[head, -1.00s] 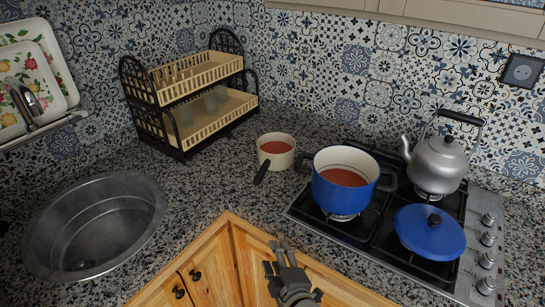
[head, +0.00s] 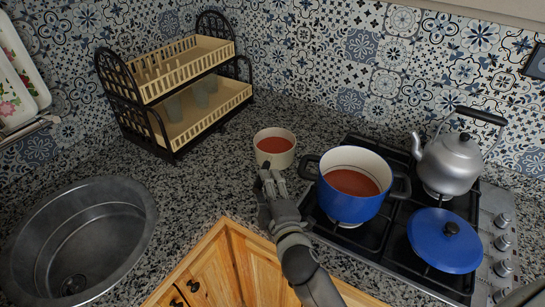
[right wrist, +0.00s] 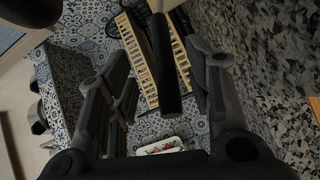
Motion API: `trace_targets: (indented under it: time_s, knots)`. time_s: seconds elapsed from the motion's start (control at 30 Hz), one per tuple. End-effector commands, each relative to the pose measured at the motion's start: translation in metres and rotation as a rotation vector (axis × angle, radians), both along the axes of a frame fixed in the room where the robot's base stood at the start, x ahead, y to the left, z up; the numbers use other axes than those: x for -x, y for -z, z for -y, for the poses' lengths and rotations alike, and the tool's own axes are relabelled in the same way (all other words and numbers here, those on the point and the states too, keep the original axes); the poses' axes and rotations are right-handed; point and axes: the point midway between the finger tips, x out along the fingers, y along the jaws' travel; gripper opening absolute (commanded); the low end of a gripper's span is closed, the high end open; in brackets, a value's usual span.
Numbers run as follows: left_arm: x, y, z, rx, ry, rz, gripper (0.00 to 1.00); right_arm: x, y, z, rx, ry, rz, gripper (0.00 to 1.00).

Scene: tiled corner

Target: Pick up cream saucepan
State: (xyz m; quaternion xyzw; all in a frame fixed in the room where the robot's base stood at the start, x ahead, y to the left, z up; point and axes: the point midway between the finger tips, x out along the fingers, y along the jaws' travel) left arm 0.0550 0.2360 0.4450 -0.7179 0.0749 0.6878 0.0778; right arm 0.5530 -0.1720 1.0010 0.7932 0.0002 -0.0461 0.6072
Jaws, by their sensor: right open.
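The cream saucepan (head: 274,158) with red content stands upright on the speckled counter, between the rack and the hob. My right gripper (head: 269,180) is at its near side, over where its dark handle lies, and covers most of the handle in the head view. In the right wrist view the open fingers (right wrist: 163,85) stand on either side of a dark bar, which looks like the saucepan handle (right wrist: 165,65). There are visible gaps between the bar and the fingers. My left gripper is not in view.
A blue pot (head: 349,205) with red content stands on the hob (head: 395,235) just right of my right gripper. A blue lid (head: 440,245) and a kettle (head: 450,165) are further right. A dish rack (head: 180,130) stands behind left; a sink (head: 75,245) is at left.

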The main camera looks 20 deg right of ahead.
Motion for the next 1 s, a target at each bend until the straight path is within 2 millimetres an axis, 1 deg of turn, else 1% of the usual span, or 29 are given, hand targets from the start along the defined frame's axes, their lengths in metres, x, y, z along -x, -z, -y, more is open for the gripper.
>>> trace_targets:
  time_s: [0.2, 0.3, 0.47, 0.7, 0.83, 1.0]
  knots:
    - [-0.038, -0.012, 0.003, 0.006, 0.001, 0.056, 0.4, -0.026, 0.004, 0.001, -0.001, 0.001, 0.0, 0.47]
    - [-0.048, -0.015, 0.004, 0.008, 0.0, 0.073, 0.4, -0.038, 0.006, 0.001, -0.001, 0.0, 0.0, 0.47]
    - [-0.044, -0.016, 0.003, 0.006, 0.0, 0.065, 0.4, -0.048, 0.008, 0.002, -0.001, 0.0, -0.001, 0.47]
    - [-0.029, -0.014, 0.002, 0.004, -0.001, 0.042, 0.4, -0.049, 0.009, 0.002, -0.001, 0.0, -0.001, 0.47]
    - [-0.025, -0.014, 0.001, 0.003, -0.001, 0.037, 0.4, -0.049, 0.009, 0.002, -0.001, 0.0, -0.001, 0.3]
    - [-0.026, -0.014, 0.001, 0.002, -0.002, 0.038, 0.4, -0.049, 0.009, 0.002, -0.001, 0.0, -0.001, 0.08]
